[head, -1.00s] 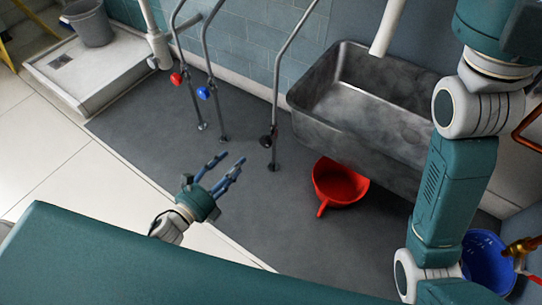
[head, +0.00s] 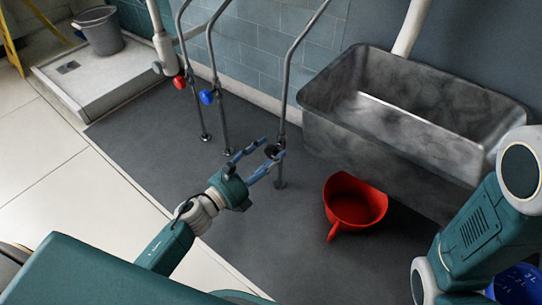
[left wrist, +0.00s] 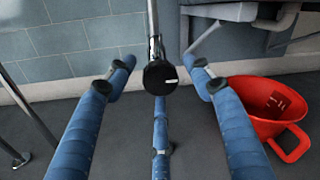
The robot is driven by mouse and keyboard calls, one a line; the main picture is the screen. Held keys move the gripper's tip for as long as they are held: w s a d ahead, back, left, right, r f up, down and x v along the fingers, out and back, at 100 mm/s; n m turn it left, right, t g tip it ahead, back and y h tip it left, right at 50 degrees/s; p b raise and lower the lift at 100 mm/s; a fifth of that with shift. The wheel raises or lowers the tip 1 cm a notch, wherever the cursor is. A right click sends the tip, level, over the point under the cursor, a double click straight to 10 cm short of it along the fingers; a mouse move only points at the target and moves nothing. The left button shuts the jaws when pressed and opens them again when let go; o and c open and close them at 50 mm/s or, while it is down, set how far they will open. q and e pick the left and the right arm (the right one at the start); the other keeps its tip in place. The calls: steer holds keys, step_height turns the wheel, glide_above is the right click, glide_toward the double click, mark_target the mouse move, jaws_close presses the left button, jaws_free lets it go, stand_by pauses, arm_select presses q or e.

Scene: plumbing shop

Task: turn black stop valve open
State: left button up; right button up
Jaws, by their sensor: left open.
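The black stop valve (head: 272,150) sits low on the rightmost of the grey standing pipes, left of the sink. In the left wrist view its round black knob (left wrist: 158,80) faces me, with a short white mark on its right half. My left gripper (head: 264,154) is open at the valve, its blue fingers partly covering the knob in the head view. In the left wrist view the fingers (left wrist: 160,70) spread left, right and below the knob; I see no clear contact. My right arm shows at the right, its gripper out of view.
A red valve (head: 179,82) and a blue valve (head: 207,97) sit on the pipes to the left. A metal sink (head: 330,130) stands at the right, with a red funnel-like bowl (head: 355,203) on the dark floor below. A grey bucket (head: 100,33) stands back left.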

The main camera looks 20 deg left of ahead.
arm_select(q)
steer(key=shift+w+d, duration=0.25)
steer(key=shift+w, duration=0.35)
steer(key=c, duration=1.2)
steer(key=shift+o, duration=0.2)
